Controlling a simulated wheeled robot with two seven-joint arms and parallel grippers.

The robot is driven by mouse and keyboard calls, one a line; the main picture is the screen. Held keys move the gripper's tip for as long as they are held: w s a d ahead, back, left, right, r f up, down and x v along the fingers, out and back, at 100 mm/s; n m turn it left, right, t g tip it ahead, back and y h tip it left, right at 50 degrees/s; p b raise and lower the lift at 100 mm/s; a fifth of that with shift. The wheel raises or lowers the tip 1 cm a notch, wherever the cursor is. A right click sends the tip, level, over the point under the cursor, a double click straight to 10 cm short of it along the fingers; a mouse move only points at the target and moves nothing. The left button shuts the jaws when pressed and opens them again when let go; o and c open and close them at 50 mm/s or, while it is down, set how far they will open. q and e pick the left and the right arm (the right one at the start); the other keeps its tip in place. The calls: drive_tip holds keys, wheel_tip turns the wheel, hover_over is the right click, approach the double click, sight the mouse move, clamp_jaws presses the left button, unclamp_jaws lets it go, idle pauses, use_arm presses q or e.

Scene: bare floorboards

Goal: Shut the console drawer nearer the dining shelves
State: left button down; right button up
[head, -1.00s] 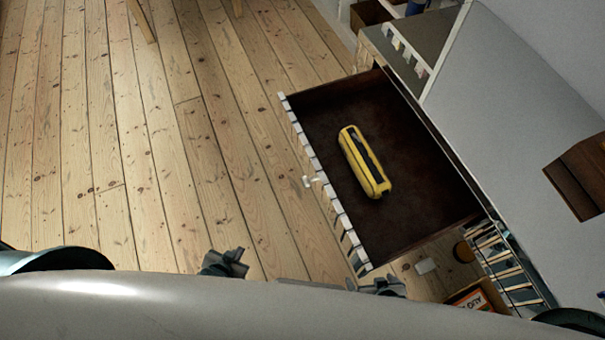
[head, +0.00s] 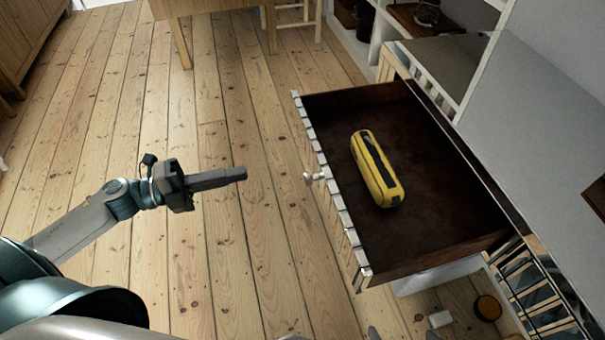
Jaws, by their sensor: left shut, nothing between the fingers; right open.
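The console drawer (head: 440,165) is pulled far out, with a dark brown inside and a pale slatted front. A small knob (head: 314,177) sits on the middle of its front. A yellow and black case (head: 377,168) lies inside it. My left gripper (head: 243,174) is shut and empty, to the left of the knob, apart from it and pointing toward it. The grey-topped console (head: 545,125) stands at the right.
White shelves (head: 380,30) stand beyond the console at the top. A wooden table (head: 180,8) and chair legs are at the top left. Below the drawer, a round orange-rimmed thing (head: 488,308) and a small white block (head: 440,319) lie on the floor. Floorboards left of the drawer are clear.

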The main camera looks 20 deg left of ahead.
idle(0.4)
use_arm(q)
drive_tip(key=p, duration=0.1)
approach(311, 159)
drive_tip(key=x, duration=0.4)
drive_tip(key=shift+w+d+r, duration=0.1)
drive_tip(key=shift+d+r, duration=0.1)
drive_tip(key=shift+d, duration=0.1)
drive_tip(key=shift+x, duration=0.9)
use_arm(e)
drive_tip(key=shift+s+d+f+g+h, duration=0.1)
drive_tip(key=shift+s+d+g+h, duration=0.2)
drive_tip(key=shift+s+d+g, duration=0.35)
use_arm(q)
drive_tip(key=shift+f, duration=0.1)
use_arm(e)
drive_tip(key=shift+w+d, duration=0.1)
drive_tip(key=shift+w, duration=0.05)
